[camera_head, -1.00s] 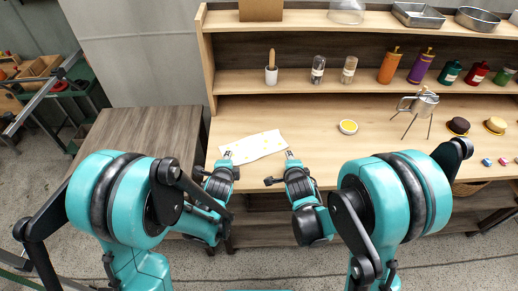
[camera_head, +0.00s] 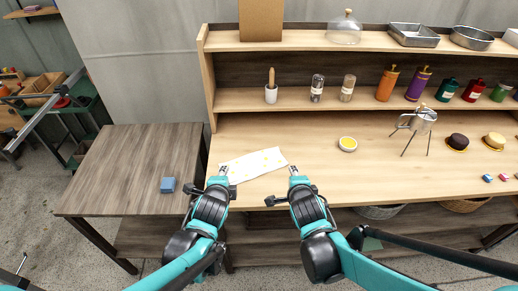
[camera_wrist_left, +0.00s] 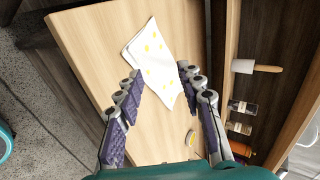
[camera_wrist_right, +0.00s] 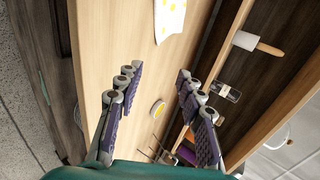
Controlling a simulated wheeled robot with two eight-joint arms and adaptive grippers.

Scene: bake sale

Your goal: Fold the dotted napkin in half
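The dotted napkin (camera_head: 254,165), white with yellow dots, lies flat on the wooden counter. It also shows in the left wrist view (camera_wrist_left: 153,58) and at the top of the right wrist view (camera_wrist_right: 170,16). My left gripper (camera_head: 223,170) is at the napkin's left end; in its wrist view (camera_wrist_left: 158,88) the fingers are spread, with napkin showing between and beyond them. My right gripper (camera_head: 293,170) is just off the napkin's right end; its fingers (camera_wrist_right: 156,75) are spread and empty, with bare counter between them. Whether the left fingers touch the cloth cannot be told.
A small yellow-filled bowl (camera_head: 347,144) sits right of the napkin. A metal dispenser on legs (camera_head: 421,119) and small cakes (camera_head: 457,142) stand farther right. Shelves (camera_head: 290,99) with bottles rise behind. A blue block (camera_head: 167,185) lies on a lower grey table (camera_head: 125,165) at left.

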